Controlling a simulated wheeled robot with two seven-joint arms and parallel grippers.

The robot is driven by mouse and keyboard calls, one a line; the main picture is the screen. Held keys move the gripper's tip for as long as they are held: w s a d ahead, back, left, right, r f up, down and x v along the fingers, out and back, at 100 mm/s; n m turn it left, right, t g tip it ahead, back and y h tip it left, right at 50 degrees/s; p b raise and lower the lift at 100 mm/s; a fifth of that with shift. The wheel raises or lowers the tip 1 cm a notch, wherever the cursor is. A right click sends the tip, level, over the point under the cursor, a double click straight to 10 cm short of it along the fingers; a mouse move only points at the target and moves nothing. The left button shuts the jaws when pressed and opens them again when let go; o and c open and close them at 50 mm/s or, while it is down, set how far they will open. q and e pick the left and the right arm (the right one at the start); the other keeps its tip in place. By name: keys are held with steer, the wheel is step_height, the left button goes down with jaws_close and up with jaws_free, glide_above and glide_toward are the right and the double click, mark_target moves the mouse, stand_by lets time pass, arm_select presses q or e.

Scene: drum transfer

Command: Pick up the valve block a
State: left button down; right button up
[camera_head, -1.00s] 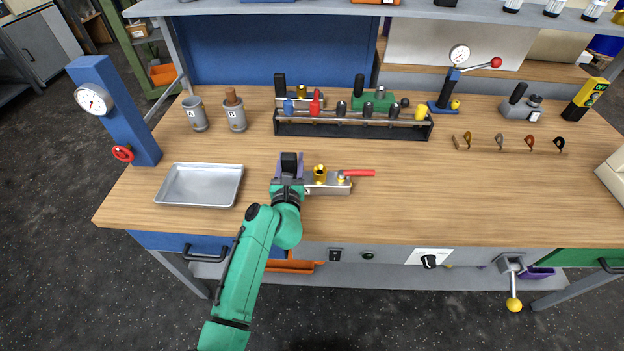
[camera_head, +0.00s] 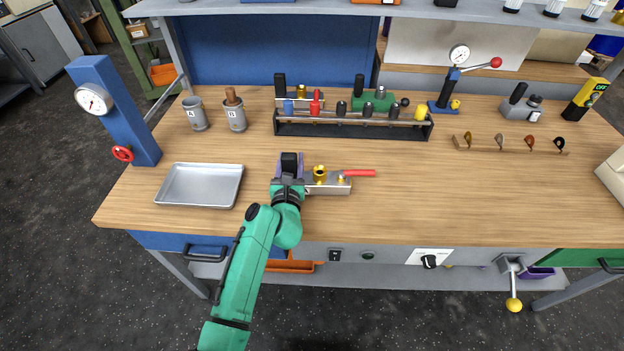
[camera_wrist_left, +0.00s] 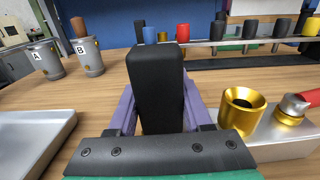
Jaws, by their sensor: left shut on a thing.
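A silver valve block (camera_head: 336,187) with a brass fitting and a red lever lies on the wooden bench, left of the bench's middle. It also shows at the right of the left wrist view (camera_wrist_left: 290,146). My left gripper (camera_head: 289,168) is at the block's left end, shut on the block's upright black handle. In the left wrist view the black handle (camera_wrist_left: 157,88) stands between the purple fingers. The handle's foot and the left end of the block are hidden by my gripper. I cannot tell whether the block touches the bench. My right gripper is not in view.
A metal tray (camera_head: 200,203) lies left of my gripper. Cups A (camera_head: 195,115) and B (camera_head: 235,117) stand behind it. A black tool rack (camera_head: 350,131) is behind the block, with other blocks with black handles beyond it. The bench right of the block is clear.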

arm_select(q)
steer(key=shift+r, duration=0.2)
steer(key=shift+w+r, duration=0.1)
steer(key=shift+r, duration=0.2)
step_height(320, 180, up, 19)
steer(key=p, duration=0.6)
steer(key=shift+r, duration=0.15)
steer(key=shift+f+b, duration=6.2)
steer(key=shift+f, duration=3.5)
steer(key=shift+f, duration=0.35)
